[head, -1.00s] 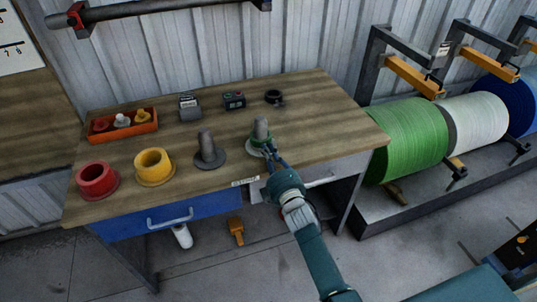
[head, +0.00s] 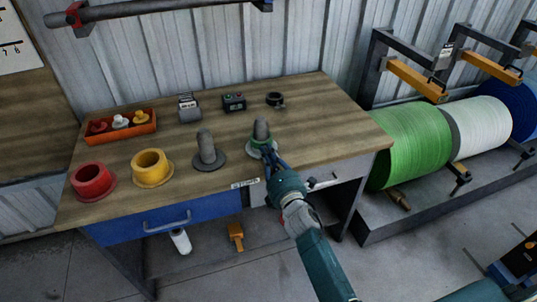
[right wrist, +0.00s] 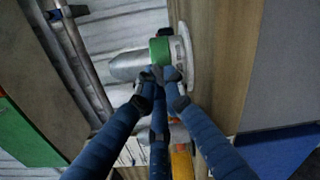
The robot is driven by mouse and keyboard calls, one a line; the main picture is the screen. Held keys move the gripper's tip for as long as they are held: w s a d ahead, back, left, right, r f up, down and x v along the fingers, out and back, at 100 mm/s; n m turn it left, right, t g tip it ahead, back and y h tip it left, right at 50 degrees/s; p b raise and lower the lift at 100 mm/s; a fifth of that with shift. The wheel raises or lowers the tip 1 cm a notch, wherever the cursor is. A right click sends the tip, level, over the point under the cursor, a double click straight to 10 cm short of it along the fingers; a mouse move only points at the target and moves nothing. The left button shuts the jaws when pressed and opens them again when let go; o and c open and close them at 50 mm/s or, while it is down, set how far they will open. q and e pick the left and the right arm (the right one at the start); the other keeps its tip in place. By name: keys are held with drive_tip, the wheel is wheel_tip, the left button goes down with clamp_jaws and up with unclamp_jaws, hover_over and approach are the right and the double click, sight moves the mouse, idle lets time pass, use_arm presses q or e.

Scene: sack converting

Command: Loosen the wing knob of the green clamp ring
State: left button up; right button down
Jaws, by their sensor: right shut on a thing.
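The green clamp ring (head: 253,143) sits around the lower part of a grey upright post (head: 262,129) on a pale round base near the front edge of the workbench. In the right wrist view the green ring (right wrist: 160,49) lies just beyond the fingertips, with the post pointing left. My right gripper (head: 269,151) is at the front of the ring, its blue fingers brought together. In the right wrist view the fingertips (right wrist: 160,75) close on a small part at the ring, which is the wing knob as far as I can tell; the fingers hide most of it.
The workbench (head: 310,125) also holds a second grey post (head: 206,146), a yellow collar (head: 151,167), a red collar (head: 92,181), an orange tray (head: 121,127) and a dark ring (head: 275,99). A green roll (head: 410,145) stands to the right.

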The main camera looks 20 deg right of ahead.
drive_tip(key=shift+f, duration=0.1)
drive_tip(key=c, duration=2.1)
unclamp_jaws()
drive_tip(key=s, duration=1.2)
drive_tip(key=shift+d, duration=0.2)
